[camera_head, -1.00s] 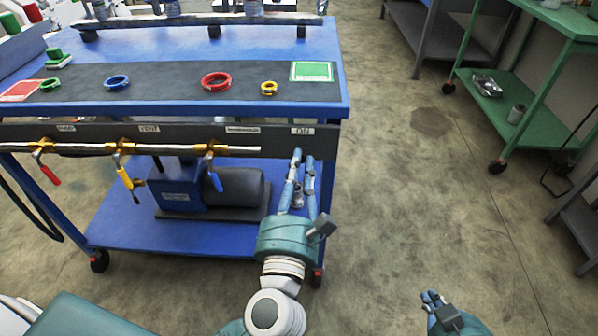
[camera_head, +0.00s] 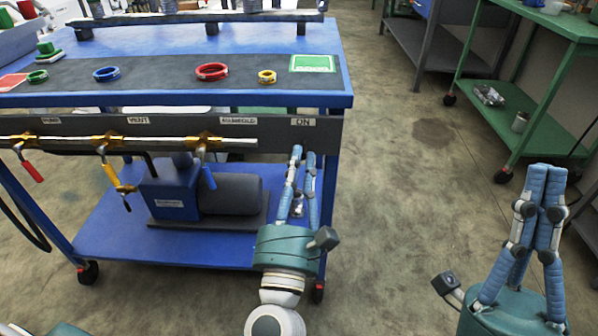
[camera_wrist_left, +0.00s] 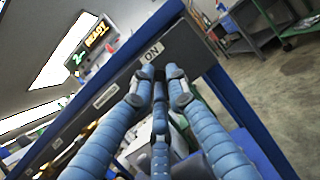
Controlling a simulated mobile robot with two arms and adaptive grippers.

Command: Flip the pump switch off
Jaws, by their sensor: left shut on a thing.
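The blue pump (camera_head: 190,195) sits on the lower shelf. My right gripper (camera_head: 546,172) is at the lower right, away from the cart, with its fingers together and nothing seen between them.
The rail also has a pipe with red (camera_head: 32,171), yellow (camera_head: 116,180) and blue (camera_head: 208,176) valve handles. Coloured rings lie on the blue cart top (camera_head: 250,40). A green cart (camera_head: 525,85) stands at the right. The floor between is clear.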

